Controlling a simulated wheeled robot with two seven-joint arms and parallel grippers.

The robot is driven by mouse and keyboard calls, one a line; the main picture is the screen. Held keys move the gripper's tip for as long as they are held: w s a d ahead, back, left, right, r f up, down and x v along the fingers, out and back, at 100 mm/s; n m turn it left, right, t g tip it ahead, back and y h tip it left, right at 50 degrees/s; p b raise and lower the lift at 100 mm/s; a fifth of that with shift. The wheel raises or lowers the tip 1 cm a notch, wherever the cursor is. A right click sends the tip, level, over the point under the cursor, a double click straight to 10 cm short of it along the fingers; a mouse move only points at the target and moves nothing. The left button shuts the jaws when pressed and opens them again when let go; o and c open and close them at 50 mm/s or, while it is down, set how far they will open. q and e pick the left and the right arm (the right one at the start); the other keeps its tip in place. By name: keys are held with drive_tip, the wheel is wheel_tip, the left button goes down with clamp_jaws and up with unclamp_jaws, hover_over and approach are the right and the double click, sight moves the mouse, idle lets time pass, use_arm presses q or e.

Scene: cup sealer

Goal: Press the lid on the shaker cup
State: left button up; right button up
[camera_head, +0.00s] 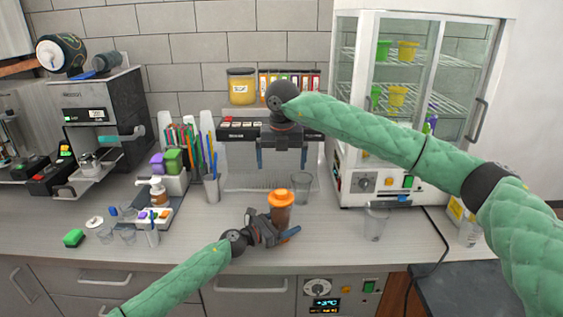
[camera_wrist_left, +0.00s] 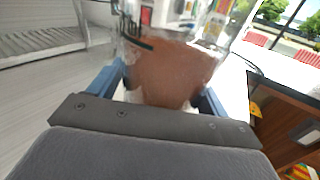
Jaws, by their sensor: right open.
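The shaker cup (camera_head: 281,218) stands near the counter's front edge, clear with brown contents. Its orange lid (camera_head: 281,197) sits on top; I cannot tell whether it is fully seated. My left gripper (camera_head: 283,236) is low at the cup, its blue fingers on either side. In the left wrist view the cup (camera_wrist_left: 170,72) fills the space between the fingers (camera_wrist_left: 160,98), which appear closed on it; the lid is out of that view. My right gripper (camera_head: 282,160) hangs above and behind the lid, fingers pointing down, open and empty, apart from the lid.
A clear empty cup (camera_head: 302,187) stands just behind and right of the shaker cup. Another clear cup (camera_head: 376,222) stands further right, before the glass display cabinet (camera_head: 400,185).

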use_arm(q)
drive_tip(key=shift+o, duration=0.5)
drive_tip(key=shift+s+a+f+b, duration=0.15)
drive_tip(key=shift+s+a+b, duration=0.2)
drive_tip(key=shift+a, duration=0.2)
drive_tip(key=b+v, duration=0.2)
drive_tip(key=v, duration=0.3)
drive_tip(key=shift+a, duration=0.15)
use_arm(e)
wheel_tip(320, 180, down, 3)
drive_tip(key=shift+f, duration=0.1)
use_arm(q)
drive_tip(key=shift+s+a+b, duration=0.3)
drive_tip(key=shift+a+b, duration=0.15)
drive_tip(key=shift+a, duration=0.1)
use_arm(e)
drive_tip(key=shift+f, duration=0.2)
use_arm(q)
drive_tip(key=shift+a, duration=0.1)
